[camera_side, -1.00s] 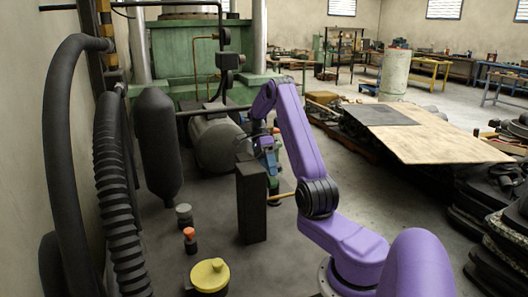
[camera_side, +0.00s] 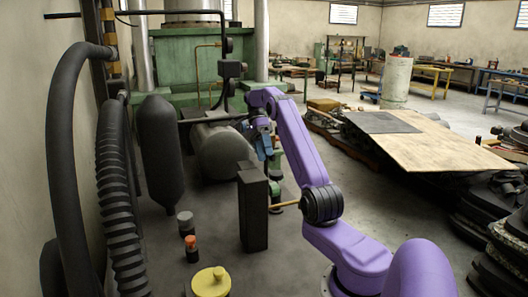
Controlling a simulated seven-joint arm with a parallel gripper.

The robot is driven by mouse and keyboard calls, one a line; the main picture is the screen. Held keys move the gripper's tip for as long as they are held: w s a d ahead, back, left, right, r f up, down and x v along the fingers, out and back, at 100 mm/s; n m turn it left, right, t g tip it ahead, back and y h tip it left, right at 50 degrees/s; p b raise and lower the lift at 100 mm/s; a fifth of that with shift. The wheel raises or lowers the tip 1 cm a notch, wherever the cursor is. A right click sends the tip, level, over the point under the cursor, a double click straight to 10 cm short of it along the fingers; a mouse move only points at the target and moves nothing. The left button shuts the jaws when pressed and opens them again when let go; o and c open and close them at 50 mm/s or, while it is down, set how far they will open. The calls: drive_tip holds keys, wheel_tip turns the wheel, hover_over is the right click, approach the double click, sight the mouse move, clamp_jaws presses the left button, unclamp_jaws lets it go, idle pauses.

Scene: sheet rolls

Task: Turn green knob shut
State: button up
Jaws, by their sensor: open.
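My gripper (camera_side: 266,146) is blue and small in this view, at the end of my purple arm, pointing down behind the dark upright box. Its jaws are open, though the fingertips are hard to make out. A green upright part (camera_side: 276,160), which looks like the green knob or its stand, is just right of and below the gripper. Its lower part is partly hidden by the box. I cannot tell whether the gripper touches it, nor how the knob is turned.
The dark upright box (camera_side: 253,210) stands in front of the gripper. A yellow round cap (camera_side: 211,281), an orange-topped knob (camera_side: 191,243) and a grey-topped knob (camera_side: 185,220) are at front left. A grey tank (camera_side: 222,152) lies behind. Plywood (camera_side: 440,145) lies at right.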

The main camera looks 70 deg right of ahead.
sight(274, 185)
idle(0.3)
drive_tip(key=s+r+n+t+h, duration=0.1)
drive_tip(key=s+r+n+t, duration=0.3)
drive_tip(key=n, duration=1.4)
drive_tip(key=s+r+n+t, duration=0.25)
drive_tip(key=s+n, duration=0.25)
drive_tip(key=n, duration=1.3)
drive_tip(key=shift+t, duration=0.45)
drive_tip(key=x, duration=1.7)
drive_tip(key=shift+s+d+f, duration=0.15)
drive_tip(key=shift+s+f, duration=0.05)
drive_tip(key=shift+f, duration=0.1)
